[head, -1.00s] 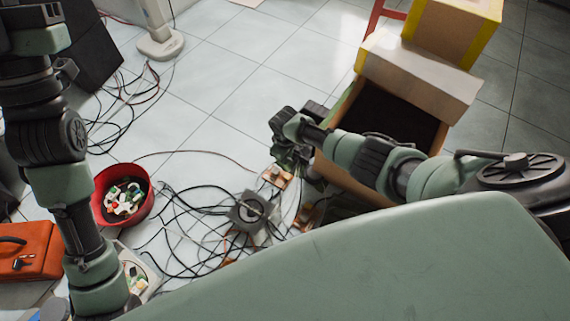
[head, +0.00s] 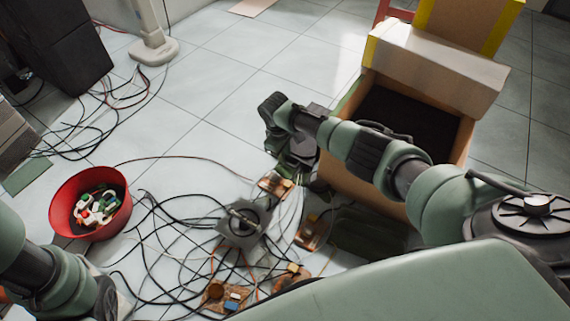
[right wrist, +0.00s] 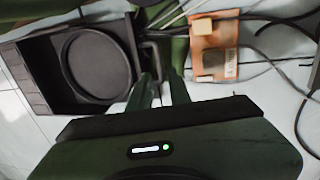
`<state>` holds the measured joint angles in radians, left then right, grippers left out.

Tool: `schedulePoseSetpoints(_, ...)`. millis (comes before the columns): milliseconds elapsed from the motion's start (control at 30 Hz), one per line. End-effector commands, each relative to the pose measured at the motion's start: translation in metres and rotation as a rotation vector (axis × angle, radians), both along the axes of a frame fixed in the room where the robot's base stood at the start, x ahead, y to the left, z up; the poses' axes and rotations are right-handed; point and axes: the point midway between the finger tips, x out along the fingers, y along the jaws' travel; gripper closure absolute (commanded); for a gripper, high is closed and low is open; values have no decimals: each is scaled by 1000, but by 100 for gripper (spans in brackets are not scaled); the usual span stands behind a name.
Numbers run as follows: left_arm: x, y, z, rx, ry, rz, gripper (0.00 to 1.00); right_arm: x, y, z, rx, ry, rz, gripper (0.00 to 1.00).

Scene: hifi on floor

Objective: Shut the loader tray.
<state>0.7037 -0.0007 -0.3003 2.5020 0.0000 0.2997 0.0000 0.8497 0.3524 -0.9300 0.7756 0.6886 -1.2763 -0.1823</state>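The loader tray (right wrist: 95,62), dark with a round recess, sticks out on the left of the right wrist view. A small loop handle is on its right edge. In the head view my right gripper (head: 294,165) hangs low beside the open box, and the tray is mostly hidden by the arm. My left arm shows at lower left, but its gripper is out of view.
A cardboard box (head: 340,178) stands behind my right arm. A copper-coloured circuit board (right wrist: 215,48) lies right of my fingers. Tangled cables, a grey speaker part (head: 243,222) and a red bowl (head: 66,226) of small parts lie on the floor.

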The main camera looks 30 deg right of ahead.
Motion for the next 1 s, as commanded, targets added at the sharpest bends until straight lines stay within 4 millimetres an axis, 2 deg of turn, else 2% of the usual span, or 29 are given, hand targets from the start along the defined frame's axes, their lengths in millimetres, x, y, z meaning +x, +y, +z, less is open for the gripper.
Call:
schedulePoseSetpoints(33, 1, 0, -14, 1, 3, 1, 100, 1, -1, -15, -1, -1, 0, 81)
schedulePoseSetpoints(100, 1, 0, -22, 1, 3, 1, 100, 2, -3, -24, 0, 1, 0, 81)
schedulePoseSetpoints(300, 1, 0, -35, 1, 4, 1, 100, 3, -5, -38, 0, 0, 0, 81)
schedulePoseSetpoints(667, 1, 0, -36, 1, 3, 1, 100, 4, -6, -40, 0, -1, 0, 81)
schedulePoseSetpoints(733, 1, 0, -36, 1, 3, 1, 100, 4, -6, -40, 1, 1, 0, 98)
schedulePoseSetpoints(767, 1, 0, -36, 1, 3, 1, 100, 4, -6, -40, 1, 0, 0, 100)
schedulePoseSetpoints(1000, 1, 0, -36, 2, 3, 1, 100, 4, -6, -40, 1, 1, 0, 100)
